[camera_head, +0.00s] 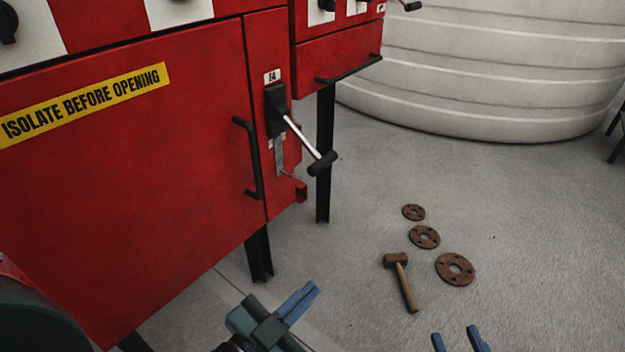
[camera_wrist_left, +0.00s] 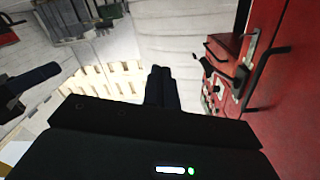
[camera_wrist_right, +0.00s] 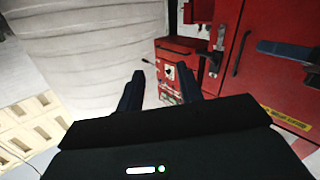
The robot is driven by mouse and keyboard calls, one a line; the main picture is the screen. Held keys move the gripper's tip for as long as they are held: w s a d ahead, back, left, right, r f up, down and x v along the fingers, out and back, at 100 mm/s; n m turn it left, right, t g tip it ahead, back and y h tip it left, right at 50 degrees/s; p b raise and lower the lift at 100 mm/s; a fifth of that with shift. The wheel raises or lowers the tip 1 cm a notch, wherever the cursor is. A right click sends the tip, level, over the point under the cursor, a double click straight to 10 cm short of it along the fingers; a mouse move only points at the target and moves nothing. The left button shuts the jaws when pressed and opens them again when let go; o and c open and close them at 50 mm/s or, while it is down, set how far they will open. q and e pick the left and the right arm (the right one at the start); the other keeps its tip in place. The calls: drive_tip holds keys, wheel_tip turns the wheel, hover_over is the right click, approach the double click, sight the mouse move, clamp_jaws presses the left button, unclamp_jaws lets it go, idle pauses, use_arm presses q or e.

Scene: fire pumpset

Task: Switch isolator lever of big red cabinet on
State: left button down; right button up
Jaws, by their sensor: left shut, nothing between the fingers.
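The big red cabinet (camera_head: 140,190) fills the left of the head view, with a yellow "ISOLATE BEFORE OPENING" label (camera_head: 85,103). Its isolator lever (camera_head: 303,138) has a black mount at the cabinet's right edge. A silver rod slopes down to the right from it, ending in a black handle. My left gripper (camera_head: 302,302) is shut and empty, below the lever and apart from it. Its closed fingers show in the left wrist view (camera_wrist_left: 161,86). My right gripper (camera_head: 456,340) is open and empty at the bottom edge. Its spread fingers show in the right wrist view (camera_wrist_right: 160,88).
A black door handle (camera_head: 250,160) stands out left of the lever. A smaller red cabinet (camera_head: 335,60) with a black bar adjoins at the right. A hammer (camera_head: 402,282) and rusty flanges (camera_head: 455,269) lie on the floor. A white tank (camera_head: 480,70) stands behind.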

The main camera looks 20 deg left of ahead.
sight(307, 144)
use_arm(q)
drive_tip(key=w+a+m+t+h, duration=0.1)
drive_tip(key=w+a+m, duration=0.4)
drive_tip(key=m, duration=1.2)
drive_tip(key=w+a+m+t+b, duration=0.1)
drive_tip(key=w+a+m, duration=0.3)
drive_tip(key=m, duration=1.3)
drive_tip(key=w, duration=0.2)
drive_tip(key=shift+w+a+f+m+t+h, duration=0.3)
drive_tip(key=shift+a+f+h, duration=0.05)
drive_tip(key=shift+a+h, duration=0.05)
use_arm(e)
drive_tip(key=shift+a+n+t+y, duration=0.35)
drive_tip(key=shift+n+t+y, duration=0.05)
drive_tip(key=shift+y, duration=0.1)
drive_tip(key=shift+r, duration=0.1)
use_arm(q)
drive_tip(key=w+d+r+p, duration=0.2)
drive_tip(key=w+d+r, duration=0.2)
drive_tip(key=w+r, duration=0.2)
drive_tip(key=shift+w+d+r, duration=0.15)
drive_tip(key=shift+w+d, duration=0.1)
drive_tip(key=shift+w, duration=1.1)
use_arm(e)
drive_tip(key=shift+d+m+g+h, duration=0.5)
drive_tip(key=shift+m+g+h, duration=0.1)
drive_tip(key=shift+g+h, duration=0.15)
